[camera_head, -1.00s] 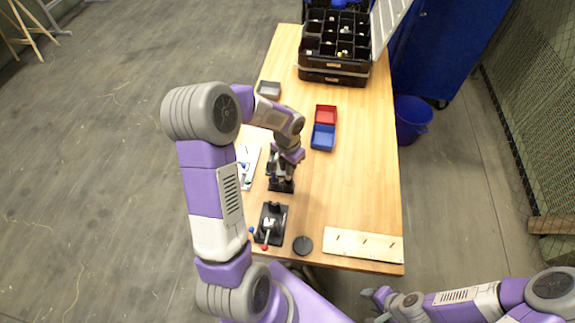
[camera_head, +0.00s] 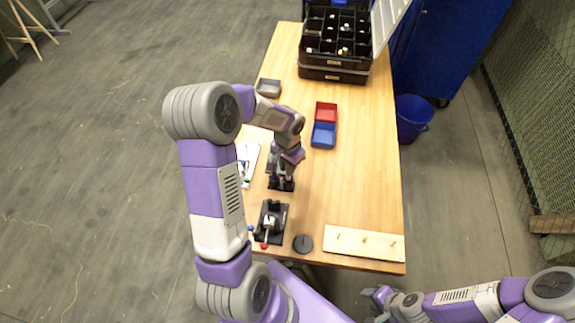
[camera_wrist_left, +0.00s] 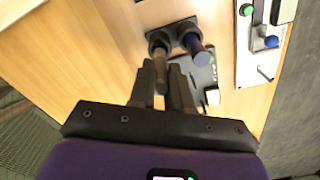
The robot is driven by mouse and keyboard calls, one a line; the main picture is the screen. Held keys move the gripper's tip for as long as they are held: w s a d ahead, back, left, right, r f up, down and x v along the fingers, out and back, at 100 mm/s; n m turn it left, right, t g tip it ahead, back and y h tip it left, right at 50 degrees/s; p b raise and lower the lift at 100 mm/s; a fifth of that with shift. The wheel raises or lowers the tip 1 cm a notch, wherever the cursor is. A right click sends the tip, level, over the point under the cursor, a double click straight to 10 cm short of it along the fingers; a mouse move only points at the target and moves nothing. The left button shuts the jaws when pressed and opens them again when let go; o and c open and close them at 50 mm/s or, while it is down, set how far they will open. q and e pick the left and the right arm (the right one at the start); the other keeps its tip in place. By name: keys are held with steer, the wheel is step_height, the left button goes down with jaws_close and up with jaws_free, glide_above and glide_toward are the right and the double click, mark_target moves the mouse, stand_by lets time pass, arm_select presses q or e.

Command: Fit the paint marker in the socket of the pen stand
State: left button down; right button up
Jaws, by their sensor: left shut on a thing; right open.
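The black pen stand (camera_head: 283,186) stands on the table below my left gripper (camera_head: 284,172). In the left wrist view the stand (camera_wrist_left: 183,24) shows two dark round sockets side by side. A blue-purple pen (camera_wrist_left: 195,46) stands in the right one. The brownish paint marker (camera_wrist_left: 160,72) is between the fingers of my left gripper (camera_wrist_left: 162,88), which is shut on it. Its far end lines up with the left socket (camera_wrist_left: 158,38); I cannot tell how deep it sits. My right gripper (camera_head: 374,304) is open and empty at the bottom, off the table.
A black fixture with a red-knobbed lever (camera_head: 270,222), a dark disc (camera_head: 303,244) and a pale board (camera_head: 363,244) lie near the front. Red (camera_head: 326,112) and blue (camera_head: 323,136) bins stand beyond the stand. A white panel (camera_head: 247,163) lies left. The table's right middle is clear.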

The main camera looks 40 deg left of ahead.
arm_select(q)
steer(key=shift+f, duration=0.15)
steer(key=shift+f+b, duration=0.55)
steer(key=shift+b, duration=0.05)
steer(key=shift+f, duration=0.15)
stand_by(0.4)
steer(key=shift+f+b, duration=0.5)
steer(key=shift+f, duration=0.3)
stand_by(0.4)
steer(key=c, duration=1)
jaws_free()
